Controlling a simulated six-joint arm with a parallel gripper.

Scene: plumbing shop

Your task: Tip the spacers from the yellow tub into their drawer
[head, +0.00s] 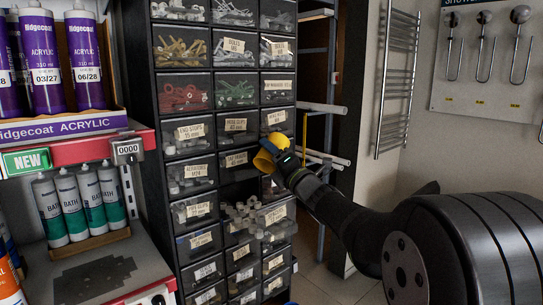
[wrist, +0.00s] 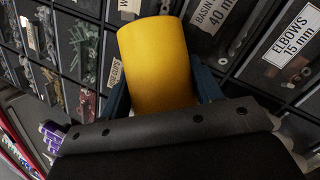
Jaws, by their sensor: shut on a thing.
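The yellow tub (head: 266,160) is held in front of the drawer cabinet, tilted, its opening facing left and down in the head view. My gripper (head: 279,146) is shut on it. In the wrist view the tub (wrist: 155,62) sits between the two dark blue fingers (wrist: 160,92); its inside is hidden there. I cannot tell whether spacers are in it. Below the tub, pale pieces (head: 240,213) are heaped in a drawer area that stands out from the cabinet.
The black cabinet (head: 152,140) holds several rows of labelled clear-fronted drawers. A shelf with purple acrylic tubes (head: 84,62) and white-and-green tubes (head: 90,195) stands at left. White pipes (head: 322,107) lie on a rack right of the cabinet. A towel rail (head: 397,80) hangs on the wall.

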